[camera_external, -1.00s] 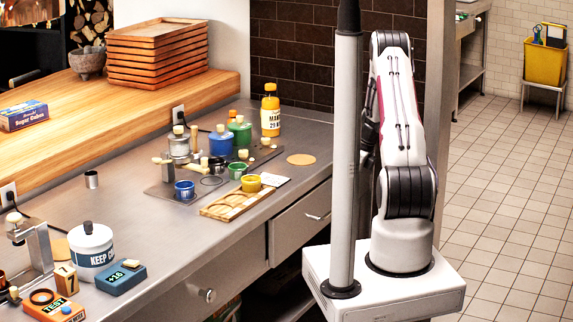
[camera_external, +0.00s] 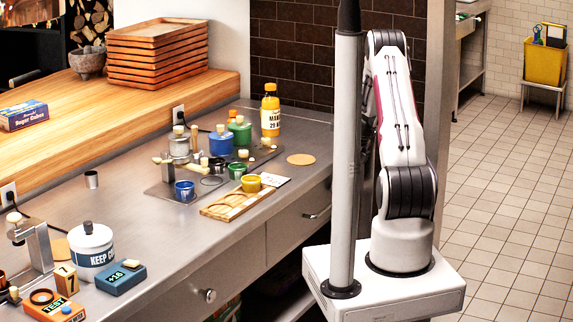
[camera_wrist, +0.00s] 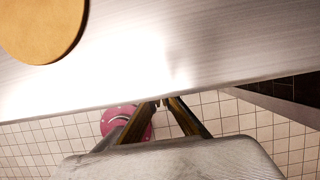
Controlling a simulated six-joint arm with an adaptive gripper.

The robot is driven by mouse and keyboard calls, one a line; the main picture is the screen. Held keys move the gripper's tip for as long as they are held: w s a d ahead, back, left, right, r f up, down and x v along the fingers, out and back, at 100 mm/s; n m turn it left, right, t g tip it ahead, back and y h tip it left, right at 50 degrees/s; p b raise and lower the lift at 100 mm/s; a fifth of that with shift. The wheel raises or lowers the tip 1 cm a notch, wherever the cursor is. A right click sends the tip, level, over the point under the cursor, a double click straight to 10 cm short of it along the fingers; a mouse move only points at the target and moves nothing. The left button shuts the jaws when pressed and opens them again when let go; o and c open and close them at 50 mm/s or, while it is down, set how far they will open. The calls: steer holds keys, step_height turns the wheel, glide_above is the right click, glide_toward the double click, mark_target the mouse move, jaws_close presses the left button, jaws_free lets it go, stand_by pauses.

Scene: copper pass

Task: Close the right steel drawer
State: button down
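The right steel drawer (camera_external: 290,228) is in the counter front, left of my arm in the external view. Its front looks about level with the counter face, but a small gap cannot be ruled out. Its bar handle (camera_external: 317,213) shows near the right end of the front. In the external view my gripper is hidden behind the pole and my arm. Nothing shows between the tips. The drawer cannot be made out in the wrist view.
The steel counter (camera_external: 140,215) carries jars, pots and a wooden tray (camera_external: 235,203). A round tan mat (camera_wrist: 40,25) lies on it near the edge. A pole (camera_external: 346,150) stands beside my arm.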

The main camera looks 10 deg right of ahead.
steer(key=v, duration=0.8)
steer(key=shift+s+d+r, duration=0.15)
steer(key=shift+d+r, duration=0.05)
steer(key=shift+d, duration=0.05)
stand_by(0.5)
steer(key=s+a+r+n+h, duration=0.1)
steer(key=s+a+r+n, duration=0.1)
steer(key=s+r+n, duration=0.5)
steer(key=s+a+r+n+t+h, duration=0.1)
steer(key=s+a+r+n, duration=0.1)
steer(key=s+r+n, duration=0.5)
steer(key=s+a+r+n+t+h, duration=0.1)
steer(key=s+a+r+n, duration=0.1)
steer(key=s+r+n, duration=0.6)
steer(key=shift+s+a+n, duration=0.3)
steer(key=shift+s+n, duration=2.2)
steer(key=shift+s, duration=4.1)
